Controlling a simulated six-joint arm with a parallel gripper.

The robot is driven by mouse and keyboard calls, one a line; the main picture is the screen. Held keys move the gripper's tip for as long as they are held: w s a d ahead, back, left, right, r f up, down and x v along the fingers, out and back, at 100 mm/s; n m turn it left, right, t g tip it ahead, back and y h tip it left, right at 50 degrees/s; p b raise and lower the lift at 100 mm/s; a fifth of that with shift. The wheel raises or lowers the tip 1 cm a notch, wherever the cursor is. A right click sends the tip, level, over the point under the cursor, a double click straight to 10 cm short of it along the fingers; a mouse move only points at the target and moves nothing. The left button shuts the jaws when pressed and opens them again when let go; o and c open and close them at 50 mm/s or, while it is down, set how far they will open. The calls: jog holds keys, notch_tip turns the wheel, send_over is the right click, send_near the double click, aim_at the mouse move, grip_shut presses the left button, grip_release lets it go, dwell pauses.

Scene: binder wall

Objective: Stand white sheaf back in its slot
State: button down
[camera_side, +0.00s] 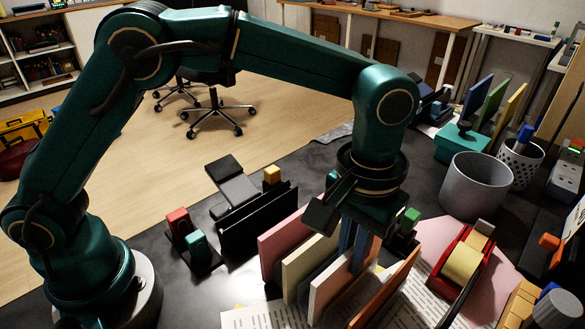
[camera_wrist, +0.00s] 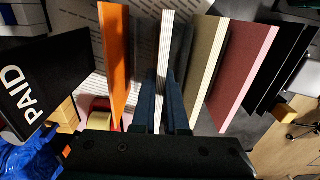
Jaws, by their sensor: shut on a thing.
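The white sheaf (camera_wrist: 167,45) stands on edge between the two dark fingers of my gripper (camera_wrist: 166,80) in the wrist view. In the side view my gripper (camera_side: 356,250) points down, shut on the sheaf (camera_side: 325,282) near its upper part. The sheaf is roughly upright, between a cream binder (camera_side: 303,263) and an orange binder (camera_side: 388,290), apart from both at the top. A pink binder (camera_side: 280,242) stands beyond the cream one. The sheaf's lower edge and the slot beneath are hidden, so I cannot tell whether it is seated.
Black dividers (camera_side: 258,218) stand left of the pink binder. A red tape dispenser (camera_side: 464,262), grey bin (camera_side: 475,184) and dotted pen cup (camera_side: 519,165) are to the right. Printed pages lie under the row. A black PAID board (camera_wrist: 45,80) shows in the wrist view.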

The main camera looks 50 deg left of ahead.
jog(key=shift+f, duration=0.35)
dwell(0.3)
jog(key=c, duration=0.9)
grip_release()
jog(key=shift+o, duration=0.2)
jog(key=shift+r, duration=2.6)
